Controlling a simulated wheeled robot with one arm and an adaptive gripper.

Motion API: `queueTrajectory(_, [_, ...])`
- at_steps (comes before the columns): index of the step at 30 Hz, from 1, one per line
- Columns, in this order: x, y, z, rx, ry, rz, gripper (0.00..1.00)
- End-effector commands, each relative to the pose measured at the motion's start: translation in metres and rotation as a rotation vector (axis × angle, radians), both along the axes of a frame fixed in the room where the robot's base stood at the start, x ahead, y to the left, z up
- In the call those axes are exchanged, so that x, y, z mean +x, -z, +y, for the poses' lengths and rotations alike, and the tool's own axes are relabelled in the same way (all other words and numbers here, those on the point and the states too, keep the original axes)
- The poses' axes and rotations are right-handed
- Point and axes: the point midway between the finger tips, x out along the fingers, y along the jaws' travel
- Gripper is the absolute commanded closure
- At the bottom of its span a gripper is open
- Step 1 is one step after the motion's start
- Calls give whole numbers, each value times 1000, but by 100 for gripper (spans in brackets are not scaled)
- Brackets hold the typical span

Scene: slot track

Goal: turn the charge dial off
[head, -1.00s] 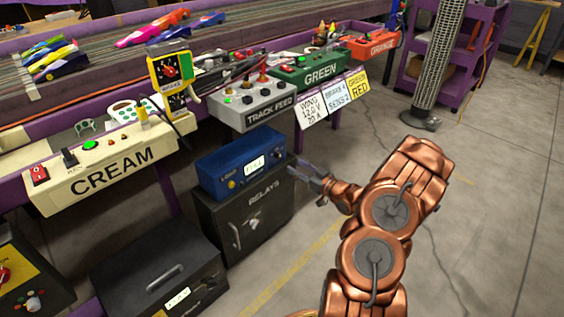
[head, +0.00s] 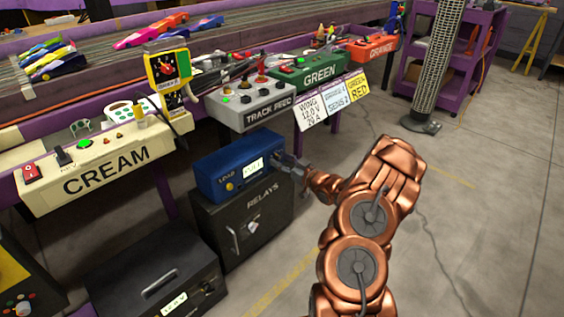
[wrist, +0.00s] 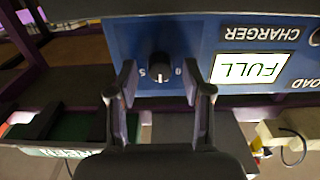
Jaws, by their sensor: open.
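The blue charger box (head: 220,174) sits on top of the black relays cabinet in the head view. In the wrist view its blue front panel (wrist: 205,40) appears upside down, with the word CHARGER and a lit display (wrist: 248,68) reading FULL. The black charge dial (wrist: 160,67) has a white pointer line, with a 5 and a 0 marked on either side. My gripper (wrist: 160,80) is open, its two fingers on either side of the dial and apart from it. In the head view my gripper (head: 284,163) is at the right end of the charger's front, partly hiding the panel.
The relays cabinet (head: 240,222) stands under the charger, and a lower black box (head: 155,275) is at its left. The track feed box (head: 250,105) and the cream station (head: 100,165) are on the table edge above. Open floor lies to the right.

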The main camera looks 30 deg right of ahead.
Motion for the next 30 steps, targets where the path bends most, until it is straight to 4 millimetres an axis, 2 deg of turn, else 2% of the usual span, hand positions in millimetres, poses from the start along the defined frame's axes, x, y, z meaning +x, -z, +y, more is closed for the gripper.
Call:
queueTrajectory(4, [0, 0, 0, 0, 0, 0, 51])
queueTrajectory(18, [0, 0, 1, 0, -2, 1, 100])
queueTrajectory(30, [0, 0, 2, -41, -5, -8, 100])
